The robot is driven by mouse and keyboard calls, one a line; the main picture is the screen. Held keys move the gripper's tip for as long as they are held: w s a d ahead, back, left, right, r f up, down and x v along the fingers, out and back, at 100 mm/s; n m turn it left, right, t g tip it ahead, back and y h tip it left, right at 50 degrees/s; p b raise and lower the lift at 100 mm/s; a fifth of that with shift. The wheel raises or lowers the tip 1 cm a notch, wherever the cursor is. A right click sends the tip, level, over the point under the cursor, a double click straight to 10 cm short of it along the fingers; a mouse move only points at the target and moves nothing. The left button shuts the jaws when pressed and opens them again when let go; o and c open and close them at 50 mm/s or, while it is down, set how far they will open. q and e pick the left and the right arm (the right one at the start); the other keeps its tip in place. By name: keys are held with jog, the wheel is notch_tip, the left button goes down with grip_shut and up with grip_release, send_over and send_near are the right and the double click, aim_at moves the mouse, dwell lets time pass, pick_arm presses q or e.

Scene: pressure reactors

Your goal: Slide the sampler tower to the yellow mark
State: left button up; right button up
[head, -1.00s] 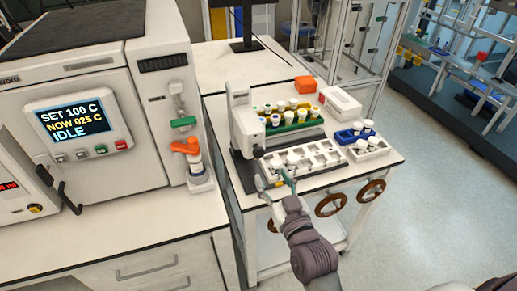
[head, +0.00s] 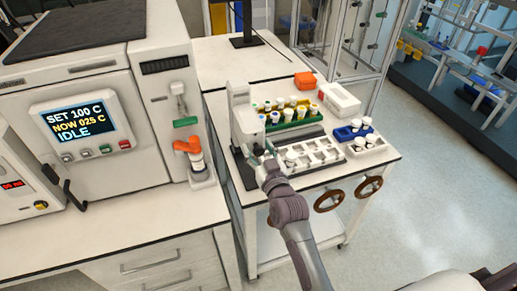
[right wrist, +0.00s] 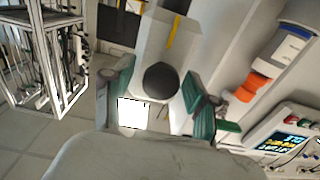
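The sampler tower (head: 240,110) is a white upright column on a dark base strip at the left side of the white cart. My right gripper (head: 262,156) is at the tower's lower front. In the right wrist view, the teal fingers of my right gripper (right wrist: 158,98) stand open on either side of a round black knob (right wrist: 160,78) on the tower; narrow gaps seem to show beside it. A thin yellow strip (right wrist: 173,32) shows beyond the knob; I cannot tell whether it is the yellow mark. In the head view no mark is clear. My left gripper is out of view.
A white vial tray (head: 318,153) lies just right of my right gripper. Behind it are a green vial rack (head: 296,118), an orange box (head: 304,80) and a blue rack (head: 346,134). The reactor (head: 80,115) stands on the left bench, showing IDLE.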

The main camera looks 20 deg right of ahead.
grip_shut()
jog(key=d, duration=0.7)
jog(key=shift+d, duration=0.35)
jog(key=shift+w, duration=0.1)
jog(key=shift+o, duration=0.8)
grip_release()
jog(key=shift+a, duration=0.1)
jog(key=s, duration=1.2)
jog(key=shift+d, duration=0.2)
jog(key=shift+f, duration=0.1)
